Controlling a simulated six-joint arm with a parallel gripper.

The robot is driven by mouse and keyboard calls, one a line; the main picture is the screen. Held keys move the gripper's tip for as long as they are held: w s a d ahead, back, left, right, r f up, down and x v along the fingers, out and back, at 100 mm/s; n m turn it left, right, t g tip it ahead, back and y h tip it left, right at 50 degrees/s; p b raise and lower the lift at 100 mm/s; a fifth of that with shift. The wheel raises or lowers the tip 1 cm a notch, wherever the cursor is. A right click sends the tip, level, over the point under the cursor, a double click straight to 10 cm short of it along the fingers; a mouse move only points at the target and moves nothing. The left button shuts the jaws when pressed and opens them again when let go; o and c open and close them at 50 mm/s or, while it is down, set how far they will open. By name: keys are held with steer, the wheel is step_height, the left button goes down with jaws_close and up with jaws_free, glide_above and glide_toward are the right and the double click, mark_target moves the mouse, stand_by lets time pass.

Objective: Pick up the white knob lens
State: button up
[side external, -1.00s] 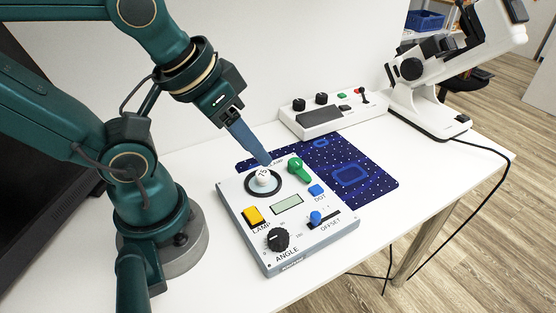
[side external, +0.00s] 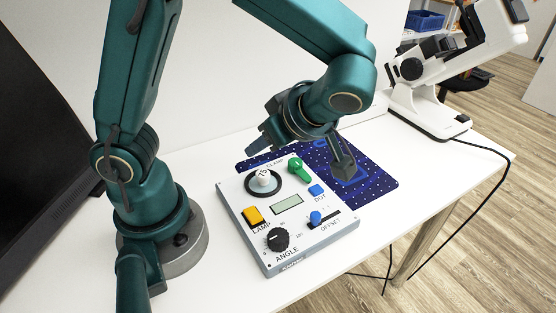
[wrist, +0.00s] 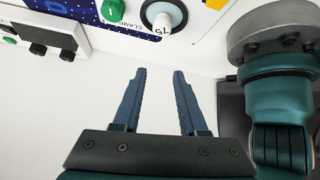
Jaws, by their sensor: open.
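The white knob lens (side external: 263,177) is a small white cylinder with dark marks on top. It stands in the dark ring at the back left of the grey-white control panel (side external: 240,225). In the wrist view the lens (wrist: 162,22) shows near the top edge, marked "75". My gripper (side external: 248,148) is above and behind the lens, apart from it, and partly hidden by my wrist. In the wrist view its two blue fingers (wrist: 159,73) are apart, with only a plain white surface between them. The lens lies beyond the fingertips.
Close to the lens on the panel stand a green clamp lever (side external: 299,170) and a yellow lamp switch (side external: 253,216). A blue dotted mat (side external: 376,188) lies under the panel's back right. A white instrument (side external: 430,110) stands at right. The table's front right is clear.

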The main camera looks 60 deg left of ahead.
mark_target(266, 177)
steer(key=d+f+y, duration=0.1)
steer(key=f, duration=0.1)
steer(key=d+f+m+y, duration=0.1)
steer(key=f, duration=0.1)
steer(key=d+f+m+t+y, duration=0.1)
steer(key=f, duration=0.1)
steer(key=shift+w+d+y, duration=0.15)
steer(key=shift+w+y, duration=0.15)
steer(key=shift+s+f+m, duration=0.15)
steer(key=shift+f+m, duration=0.15)
steer(key=shift+x, duration=2.45)
jaws_close()
